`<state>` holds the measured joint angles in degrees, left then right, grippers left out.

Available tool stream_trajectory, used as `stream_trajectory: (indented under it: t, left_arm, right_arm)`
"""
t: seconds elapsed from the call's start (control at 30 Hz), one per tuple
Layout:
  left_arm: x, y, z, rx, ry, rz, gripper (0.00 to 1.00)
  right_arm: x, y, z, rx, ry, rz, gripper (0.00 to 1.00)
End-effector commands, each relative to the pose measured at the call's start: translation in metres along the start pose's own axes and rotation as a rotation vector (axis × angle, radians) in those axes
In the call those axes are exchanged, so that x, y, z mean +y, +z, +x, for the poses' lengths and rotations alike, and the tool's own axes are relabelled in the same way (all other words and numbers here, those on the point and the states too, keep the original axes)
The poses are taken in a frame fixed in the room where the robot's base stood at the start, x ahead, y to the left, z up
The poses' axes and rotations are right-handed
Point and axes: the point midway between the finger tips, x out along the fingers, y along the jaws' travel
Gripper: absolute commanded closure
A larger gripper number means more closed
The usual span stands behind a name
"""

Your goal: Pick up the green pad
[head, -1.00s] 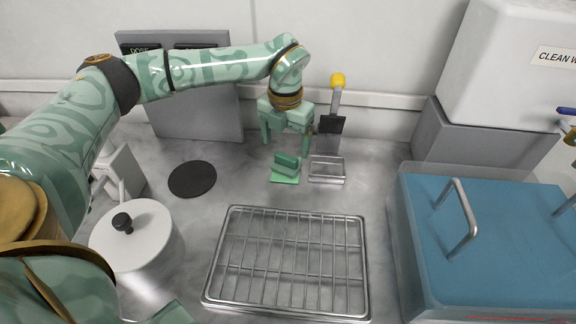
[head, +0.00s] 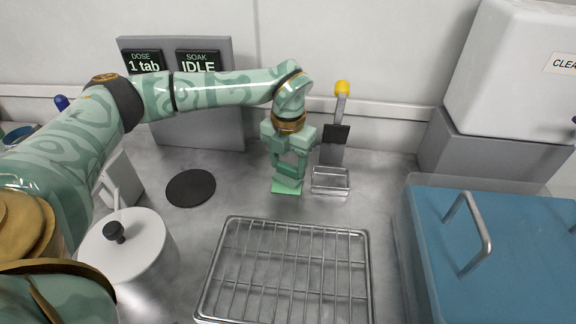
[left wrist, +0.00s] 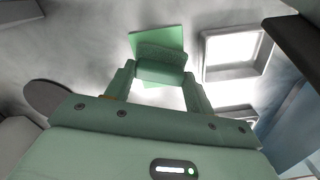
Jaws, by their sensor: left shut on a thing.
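The green pad (head: 289,173) is a darker green block with a rough-looking face. It is at or just above a flat light-green square (head: 286,188) on the grey counter; I cannot tell whether they touch. My left gripper (head: 289,164) points down from above, with its fingers shut on the pad's two sides. In the left wrist view the pad (left wrist: 162,66) sits between the fingertips, and the light-green square (left wrist: 156,39) shows beyond it. My right gripper is not in view.
A small metal tray (head: 331,181) stands close right of the pad. A wire rack (head: 285,270) lies in front. A black disc (head: 190,188) and a white lidded pot (head: 140,246) are left. A blue-lidded bin (head: 510,250) is right. A grey panel (head: 200,125) stands behind.

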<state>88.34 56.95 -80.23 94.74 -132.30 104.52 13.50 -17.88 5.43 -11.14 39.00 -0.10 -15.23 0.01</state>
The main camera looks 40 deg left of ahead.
Motion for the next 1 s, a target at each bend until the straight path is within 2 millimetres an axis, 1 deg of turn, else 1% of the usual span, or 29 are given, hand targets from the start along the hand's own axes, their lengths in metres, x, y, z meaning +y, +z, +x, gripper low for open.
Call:
stream_trajectory:
  t: [0.17,0.23,0.3,0.5,0.6,0.8,0.9,1.0]
  left_arm:
    - [0.000,0.000,-0.024,-0.006,-0.001,-0.001,0.72]
    - [-0.001,-0.002,-0.039,-0.006,-0.002,0.001,0.72]
    - [-0.005,-0.013,-0.053,-0.007,-0.002,0.002,0.72]
    - [-0.019,-0.047,-0.098,-0.009,-0.002,0.004,0.72]
    - [-0.028,-0.070,-0.106,-0.004,-0.001,0.005,0.72]
    - [-0.043,-0.105,-0.120,-0.003,-0.002,0.003,0.72]
    - [-0.048,-0.117,-0.124,-0.002,-0.001,0.001,0.72]
    - [-0.051,-0.124,-0.127,-0.001,-0.001,0.001,0.72]
  right_arm:
    - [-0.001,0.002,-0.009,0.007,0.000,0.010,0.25]
    - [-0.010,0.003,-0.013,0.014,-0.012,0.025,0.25]
    - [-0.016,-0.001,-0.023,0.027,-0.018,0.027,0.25]
    - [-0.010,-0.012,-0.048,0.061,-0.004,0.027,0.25]
    - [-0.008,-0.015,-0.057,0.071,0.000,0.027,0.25]
    - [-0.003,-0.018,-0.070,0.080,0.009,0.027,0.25]
    - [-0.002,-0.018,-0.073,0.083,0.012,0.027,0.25]
    - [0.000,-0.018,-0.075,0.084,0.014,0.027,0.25]
